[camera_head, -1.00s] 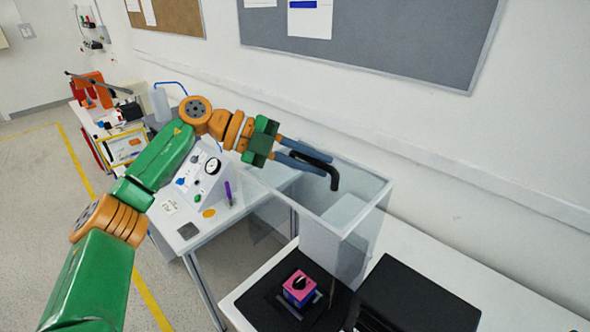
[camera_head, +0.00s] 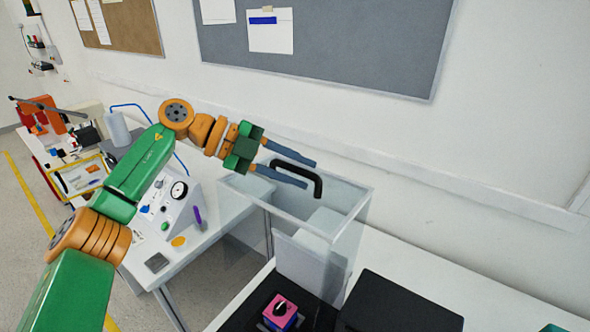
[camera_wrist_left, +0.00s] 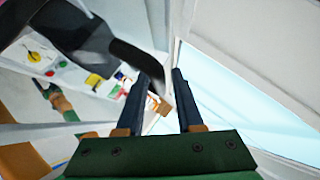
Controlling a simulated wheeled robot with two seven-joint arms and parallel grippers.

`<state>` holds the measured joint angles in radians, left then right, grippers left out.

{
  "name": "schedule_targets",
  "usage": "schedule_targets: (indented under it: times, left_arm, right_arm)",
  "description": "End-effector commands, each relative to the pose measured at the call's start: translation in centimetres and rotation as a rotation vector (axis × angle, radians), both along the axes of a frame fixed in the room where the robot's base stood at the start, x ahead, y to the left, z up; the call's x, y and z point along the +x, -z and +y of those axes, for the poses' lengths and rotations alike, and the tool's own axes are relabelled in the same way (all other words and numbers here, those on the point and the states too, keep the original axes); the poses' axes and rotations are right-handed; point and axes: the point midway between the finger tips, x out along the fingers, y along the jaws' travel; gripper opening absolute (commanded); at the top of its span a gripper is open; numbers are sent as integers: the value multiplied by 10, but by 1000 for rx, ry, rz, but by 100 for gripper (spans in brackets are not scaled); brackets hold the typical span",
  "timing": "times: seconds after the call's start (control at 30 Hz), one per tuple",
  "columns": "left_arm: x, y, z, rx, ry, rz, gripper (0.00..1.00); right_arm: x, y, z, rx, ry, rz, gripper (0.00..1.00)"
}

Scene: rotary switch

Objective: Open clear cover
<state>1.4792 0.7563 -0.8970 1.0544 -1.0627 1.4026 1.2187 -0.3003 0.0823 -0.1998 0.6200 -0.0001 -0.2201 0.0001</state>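The clear cover (camera_head: 347,232) is a see-through box shape standing up behind and above the pink-topped rotary switch (camera_head: 280,309), which shows uncovered at the bottom edge. A black bent handle (camera_head: 318,186) is at the cover's upper left. My left gripper (camera_head: 310,174) is at the handle with its two dark fingers spread. In the head view the handle lies across the space between the fingers. In the left wrist view my left gripper (camera_wrist_left: 159,73) has a gap between the fingers, and the blurred black handle (camera_wrist_left: 125,55) is beside the left finger. My right gripper is out of view.
A black box (camera_head: 400,303) sits on the white table (camera_head: 480,300) to the right of the switch. A grey panel with a gauge (camera_head: 165,205) stands on another table at the left. The wall with a grey board (camera_head: 330,45) is behind the cover.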

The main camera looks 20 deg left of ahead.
Motion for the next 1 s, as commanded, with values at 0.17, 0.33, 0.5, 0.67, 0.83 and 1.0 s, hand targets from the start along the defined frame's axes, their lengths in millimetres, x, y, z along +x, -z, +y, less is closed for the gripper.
schedule_targets:
  times: [0.17, 0.33, 0.5, 0.67, 0.83, 1.0]
  left_arm:
    - [0, 3, 0, 6, 2, 5, 47]
    - [0, 3, 0, 6, 2, 5, 47]
    - [-6, -3, 15, 4, -1, 1, 47]
    - [-18, -22, 45, 1, -2, -2, 47]
    - [-24, -32, 61, 1, 0, -1, 47]
    - [-25, -33, 62, 1, 1, -2, 47]
  right_arm:
    - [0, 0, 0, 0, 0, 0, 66]
    - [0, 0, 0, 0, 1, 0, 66]
    - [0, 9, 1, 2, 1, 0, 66]
    - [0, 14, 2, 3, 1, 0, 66]
    - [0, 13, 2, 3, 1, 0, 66]
    - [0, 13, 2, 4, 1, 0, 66]
